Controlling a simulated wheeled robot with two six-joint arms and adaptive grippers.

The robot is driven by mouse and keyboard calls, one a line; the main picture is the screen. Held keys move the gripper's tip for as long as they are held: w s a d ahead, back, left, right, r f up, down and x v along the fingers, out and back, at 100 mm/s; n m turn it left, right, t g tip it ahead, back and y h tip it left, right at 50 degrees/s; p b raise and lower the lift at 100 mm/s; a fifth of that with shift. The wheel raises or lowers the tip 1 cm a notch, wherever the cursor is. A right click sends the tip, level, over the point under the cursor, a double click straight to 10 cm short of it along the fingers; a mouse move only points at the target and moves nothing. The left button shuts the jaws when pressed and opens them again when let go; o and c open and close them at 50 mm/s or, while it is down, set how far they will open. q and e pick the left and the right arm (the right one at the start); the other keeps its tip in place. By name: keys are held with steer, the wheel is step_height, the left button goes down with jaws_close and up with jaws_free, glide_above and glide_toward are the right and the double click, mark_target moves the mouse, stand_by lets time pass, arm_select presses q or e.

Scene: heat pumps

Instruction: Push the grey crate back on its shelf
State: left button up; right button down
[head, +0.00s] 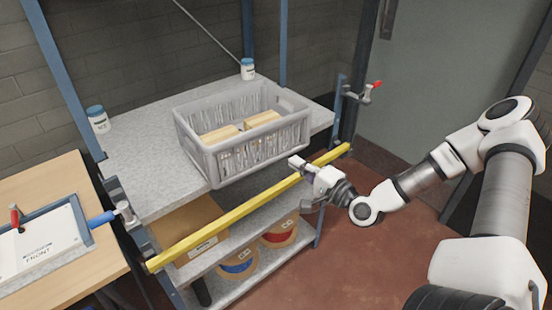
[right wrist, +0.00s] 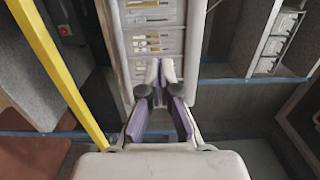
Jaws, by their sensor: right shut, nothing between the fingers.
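The grey crate (head: 258,157) is a slatted plastic bin on the top shelf (head: 150,160), its near corner reaching the shelf's front edge. It holds tan boxes (head: 262,119). My right gripper (head: 296,162) is shut and empty, low at the crate's near right side, above the yellow bar. In the right wrist view the shut fingertips (right wrist: 158,74) lie over the crate's wall (right wrist: 117,45); I cannot tell if they touch it. My left gripper is not in view.
White jars with blue lids (head: 97,119) (head: 247,69) stand on the shelf. Lower shelves hold a cardboard box (head: 190,229) and spools (head: 280,233).

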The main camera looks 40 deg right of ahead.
mark_target(270, 145)
steer(key=w, duration=0.2)
steer(key=w+b, duration=0.1)
steer(key=w, duration=0.5)
steer(key=shift+w+a+f, duration=0.1)
steer(key=shift+w+a, duration=0.15)
steer(key=shift+a, duration=0.05)
